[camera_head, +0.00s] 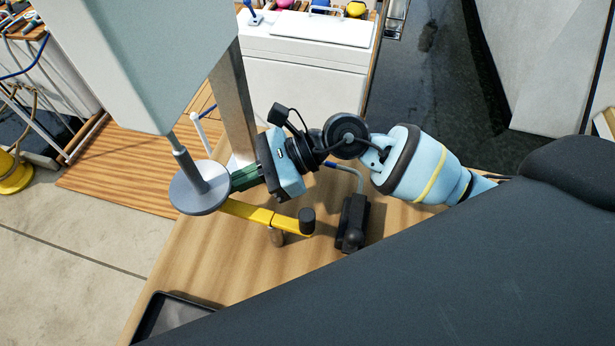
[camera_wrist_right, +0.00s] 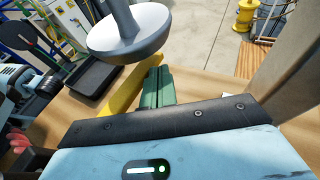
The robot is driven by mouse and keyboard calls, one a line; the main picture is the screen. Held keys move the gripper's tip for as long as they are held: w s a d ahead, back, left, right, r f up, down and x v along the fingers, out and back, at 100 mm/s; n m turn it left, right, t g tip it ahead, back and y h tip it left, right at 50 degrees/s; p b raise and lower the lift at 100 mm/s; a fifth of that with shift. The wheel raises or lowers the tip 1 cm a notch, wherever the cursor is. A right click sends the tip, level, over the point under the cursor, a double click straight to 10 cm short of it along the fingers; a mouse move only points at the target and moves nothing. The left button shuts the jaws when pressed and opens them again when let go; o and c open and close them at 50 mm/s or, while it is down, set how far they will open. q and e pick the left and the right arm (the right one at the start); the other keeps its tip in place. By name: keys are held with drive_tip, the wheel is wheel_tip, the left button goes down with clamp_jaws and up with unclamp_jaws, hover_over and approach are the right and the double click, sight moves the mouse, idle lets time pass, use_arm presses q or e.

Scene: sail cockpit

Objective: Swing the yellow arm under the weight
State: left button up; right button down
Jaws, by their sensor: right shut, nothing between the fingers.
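The weight (camera_head: 200,188), a round grey disc with a short hub on a rod, hangs at the left of the head view; it also shows at the top of the right wrist view (camera_wrist_right: 130,38). The yellow arm (camera_head: 252,213) lies low over the wooden top, with a dark knob at its right end. Its left end meets the disc's edge in the head view; whether it is under the disc I cannot tell. My right gripper (camera_head: 244,178) has its green fingers (camera_wrist_right: 157,88) shut and empty, beside the disc and above the yellow arm.
A grey metal post (camera_head: 235,105) rises behind my right gripper. A pale housing (camera_head: 150,55) overhangs the weight. A black device (camera_head: 352,222) stands right of the yellow arm. A black tray (camera_head: 172,315) lies at the front left. The wooden top (camera_head: 215,265) between is clear.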

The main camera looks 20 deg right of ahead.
drive_tip(key=w+b+v, duration=0.1)
drive_tip(key=v, duration=0.6)
drive_tip(key=shift+s+d+r, duration=0.15)
drive_tip(key=shift+s+d, duration=0.25)
drive_tip(key=shift+s, duration=0.15)
